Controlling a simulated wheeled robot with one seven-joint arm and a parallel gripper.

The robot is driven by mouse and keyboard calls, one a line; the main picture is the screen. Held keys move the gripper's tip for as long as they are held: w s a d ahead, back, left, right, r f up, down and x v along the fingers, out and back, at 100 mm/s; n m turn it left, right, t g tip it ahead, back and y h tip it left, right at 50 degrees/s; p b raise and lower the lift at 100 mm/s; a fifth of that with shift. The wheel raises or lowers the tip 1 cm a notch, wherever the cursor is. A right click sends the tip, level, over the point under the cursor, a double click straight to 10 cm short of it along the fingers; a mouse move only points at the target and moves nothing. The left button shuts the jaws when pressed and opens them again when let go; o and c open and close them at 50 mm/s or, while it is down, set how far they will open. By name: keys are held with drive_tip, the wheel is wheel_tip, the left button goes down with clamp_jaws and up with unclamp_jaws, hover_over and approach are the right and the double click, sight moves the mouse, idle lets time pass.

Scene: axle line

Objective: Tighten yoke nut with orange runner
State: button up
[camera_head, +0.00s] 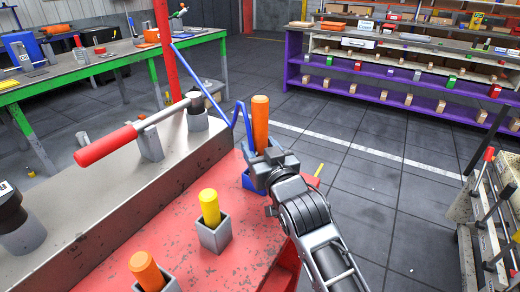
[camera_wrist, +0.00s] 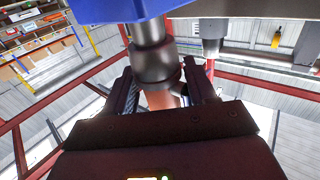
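The orange runner (camera_head: 261,122) stands upright, its orange grip rising above a blue holder (camera_head: 250,182) at the far corner of the red table. My gripper (camera_head: 268,163) is at the runner, just over the holder, and hides its lower part. In the wrist view the two fingers (camera_wrist: 165,88) lie on either side of the runner's dark collar (camera_wrist: 156,62) and orange grip (camera_wrist: 164,99); whether they press on it I cannot tell. The runner's grey shaft runs into the blue holder at the top. I cannot make out the yoke nut for certain.
On the red table (camera_head: 190,262) a yellow-handled tool (camera_head: 210,206) and another orange-handled tool (camera_head: 147,270) stand in grey holders. A red-handled bar (camera_head: 108,144) lies over grey posts on a metal beam. A blue bent rod (camera_head: 240,115) rises close behind my gripper.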

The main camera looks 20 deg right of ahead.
clamp_jaws()
idle(0.3)
drive_tip(key=shift+r, duration=0.15)
